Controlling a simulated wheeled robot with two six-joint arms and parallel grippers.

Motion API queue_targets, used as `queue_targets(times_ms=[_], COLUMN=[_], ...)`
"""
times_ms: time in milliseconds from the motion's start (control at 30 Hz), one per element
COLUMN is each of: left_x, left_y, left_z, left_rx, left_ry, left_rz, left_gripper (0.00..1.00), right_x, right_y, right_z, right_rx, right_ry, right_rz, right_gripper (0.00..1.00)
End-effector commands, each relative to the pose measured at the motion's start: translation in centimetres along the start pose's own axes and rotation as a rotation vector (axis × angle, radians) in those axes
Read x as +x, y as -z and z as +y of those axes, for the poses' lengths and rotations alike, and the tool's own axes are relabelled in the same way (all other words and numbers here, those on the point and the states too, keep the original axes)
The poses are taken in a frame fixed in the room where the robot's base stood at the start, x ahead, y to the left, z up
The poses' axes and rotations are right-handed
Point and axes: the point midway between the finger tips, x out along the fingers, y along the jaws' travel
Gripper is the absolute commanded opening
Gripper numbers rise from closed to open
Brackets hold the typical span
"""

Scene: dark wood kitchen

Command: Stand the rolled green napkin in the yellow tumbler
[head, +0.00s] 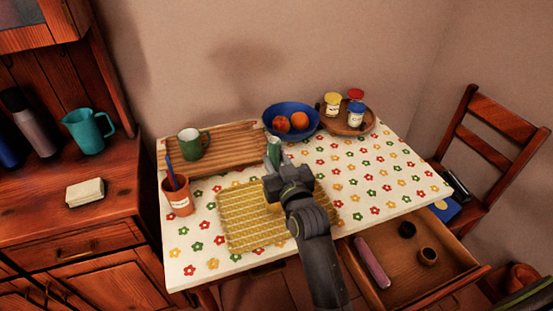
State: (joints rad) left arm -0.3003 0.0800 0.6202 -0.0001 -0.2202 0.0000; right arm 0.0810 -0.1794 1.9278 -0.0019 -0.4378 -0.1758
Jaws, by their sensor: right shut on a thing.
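My right gripper (273,160) reaches in from the bottom over the table and is shut on the rolled green napkin (275,148). The napkin's pale green upper part shows between the fingers, roughly upright. A small yellow patch, which looks like the yellow tumbler (272,208), shows just left of my right wrist, over the yellow woven mat (238,225). Most of it is hidden by my gripper and arm, so I cannot tell whether the napkin's lower end is in it. My left gripper is not in view.
On the flowered table (390,185) stand a slatted board (228,148) with a green mug (193,143), a terracotta pot (179,198), a blue bowl (290,116) of fruit and a round tray (352,131) with jars. An open drawer (400,272) juts out at front right.

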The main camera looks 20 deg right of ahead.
Motion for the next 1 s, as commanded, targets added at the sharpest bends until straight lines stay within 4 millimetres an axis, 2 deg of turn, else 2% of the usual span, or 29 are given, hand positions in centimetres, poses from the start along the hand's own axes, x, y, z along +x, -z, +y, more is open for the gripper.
queue_targets(times_ms=[33, 500, 967, 1000], left_x=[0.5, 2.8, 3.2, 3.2], left_y=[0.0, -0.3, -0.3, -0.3], left_z=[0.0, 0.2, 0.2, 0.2], left_rx=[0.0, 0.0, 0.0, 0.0], left_ry=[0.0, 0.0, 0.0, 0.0], left_rz=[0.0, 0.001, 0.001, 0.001], left_gripper=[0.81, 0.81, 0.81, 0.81], right_x=[0.0, 0.0, 0.0, 0.0], right_y=[-0.7, -4.4, -5.1, -5.1], right_z=[0.0, 0.0, 0.0, 0.0], right_rx=[0.0, 0.0, -0.001, -0.001], right_ry=[0.0, 0.001, 0.0, 0.0], right_rz=[-0.001, -0.001, 0.001, 0.001], right_gripper=[0.07, 0.07, 0.07, 0.3])
